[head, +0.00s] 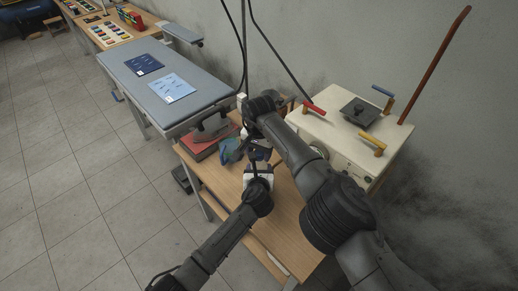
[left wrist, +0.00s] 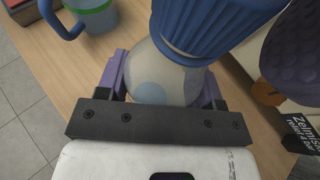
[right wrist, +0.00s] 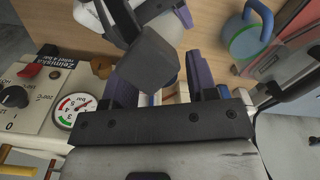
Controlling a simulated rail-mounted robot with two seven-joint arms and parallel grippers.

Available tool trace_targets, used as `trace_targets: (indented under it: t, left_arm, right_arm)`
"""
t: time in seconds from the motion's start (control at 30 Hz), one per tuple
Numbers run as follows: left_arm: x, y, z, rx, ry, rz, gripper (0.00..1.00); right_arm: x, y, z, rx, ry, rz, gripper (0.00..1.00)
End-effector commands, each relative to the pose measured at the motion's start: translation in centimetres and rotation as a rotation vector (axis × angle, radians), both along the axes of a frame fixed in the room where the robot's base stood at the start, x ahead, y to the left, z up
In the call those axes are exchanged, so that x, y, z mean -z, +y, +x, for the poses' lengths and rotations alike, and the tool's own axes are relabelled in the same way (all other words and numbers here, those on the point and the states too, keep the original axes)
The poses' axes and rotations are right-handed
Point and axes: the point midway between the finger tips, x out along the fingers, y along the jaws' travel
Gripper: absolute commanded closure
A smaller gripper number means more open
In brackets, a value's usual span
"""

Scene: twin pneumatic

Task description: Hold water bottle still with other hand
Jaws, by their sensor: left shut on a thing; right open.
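The water bottle (left wrist: 165,80) has a pale translucent body with blue patches and a large blue ribbed cap (left wrist: 205,25). My left gripper (left wrist: 163,85) is shut around its body, with a purple finger on each side. In the head view my left gripper (head: 258,168) is over the wooden table, and my right gripper (head: 255,143) is just beyond it, hiding most of the bottle. In the right wrist view my right gripper (right wrist: 163,80) is open. A dark block, likely part of my left gripper, covers much of the space before its fingers; I cannot tell whether they touch the bottle.
A blue mug (head: 230,150) with a green rim stands left of the grippers, beside an iron (head: 212,128) on a red book. A cream machine (head: 335,135) with coloured levers and a pressure gauge (right wrist: 73,110) stands close on the right. The front tabletop (head: 288,225) is clear.

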Motion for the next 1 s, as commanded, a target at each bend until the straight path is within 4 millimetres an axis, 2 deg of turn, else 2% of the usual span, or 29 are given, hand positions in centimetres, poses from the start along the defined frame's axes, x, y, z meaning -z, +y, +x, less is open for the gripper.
trace_targets:
  t: [0.13, 0.63, 0.77, 1.0]
  left_arm:
    - [0.02, 0.0, -0.01, 0.0, 0.0, 0.0, 1.0]
    - [0.02, 0.0, -0.01, 0.0, 0.0, 0.0, 1.0]
    - [0.02, 0.0, -0.01, 0.0, 0.0, 0.0, 1.0]
    - [0.02, 0.0, -0.01, 0.0, 0.0, 0.0, 1.0]
  right_arm:
    - [-0.01, 0.01, -0.01, 0.0, 0.0, 0.0, 0.47]
    - [-0.04, -0.01, 0.01, 0.001, 0.0, 0.0, 0.95]
    - [-0.05, -0.02, 0.01, 0.042, 0.0, 0.0, 0.96]
    - [-0.04, -0.01, 0.0, 0.268, 0.001, 0.0, 0.96]
